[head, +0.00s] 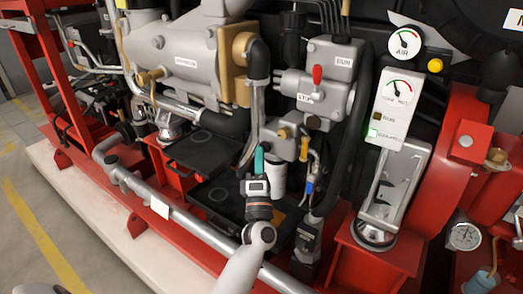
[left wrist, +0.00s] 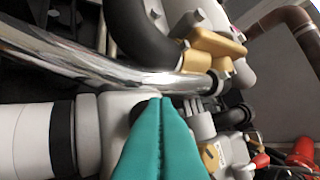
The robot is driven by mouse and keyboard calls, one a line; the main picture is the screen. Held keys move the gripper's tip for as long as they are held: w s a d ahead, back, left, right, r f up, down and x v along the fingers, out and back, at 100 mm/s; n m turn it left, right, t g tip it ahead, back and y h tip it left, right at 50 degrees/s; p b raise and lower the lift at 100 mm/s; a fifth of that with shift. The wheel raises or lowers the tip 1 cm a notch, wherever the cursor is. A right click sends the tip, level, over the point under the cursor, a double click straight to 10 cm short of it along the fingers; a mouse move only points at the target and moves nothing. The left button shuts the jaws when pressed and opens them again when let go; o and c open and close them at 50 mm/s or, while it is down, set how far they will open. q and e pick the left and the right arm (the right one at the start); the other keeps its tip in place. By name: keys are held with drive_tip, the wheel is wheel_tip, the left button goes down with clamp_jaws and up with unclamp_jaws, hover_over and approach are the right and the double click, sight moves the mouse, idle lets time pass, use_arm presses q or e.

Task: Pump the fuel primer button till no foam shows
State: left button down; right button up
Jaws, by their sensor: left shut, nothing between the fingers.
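My left gripper (head: 259,158) has teal fingers pressed together with nothing between them. It points up beside the grey filter head (head: 286,148), which sits above a white canister (head: 279,180). In the left wrist view the shut teal tips (left wrist: 160,102) overlap a dark round knob (left wrist: 138,113) on the grey housing. This may be the primer button; most of it is hidden, and I cannot tell whether the tips touch it or whether it is pressed. I cannot make out any foam. My right gripper is not in view.
A chrome pipe (left wrist: 95,65) and a black hose (left wrist: 145,35) pass close to the fingers. A silver rail (head: 200,228) crosses in front. A blue cup (head: 482,283) is at the lower right; its contents are unclear.

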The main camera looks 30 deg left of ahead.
use_arm(q)
drive_tip(key=shift+w, duration=0.25)
drive_tip(key=shift+s, duration=0.1)
idle(0.4)
drive_tip(key=shift+s+p, duration=0.4)
drive_tip(key=shift+s, duration=0.75)
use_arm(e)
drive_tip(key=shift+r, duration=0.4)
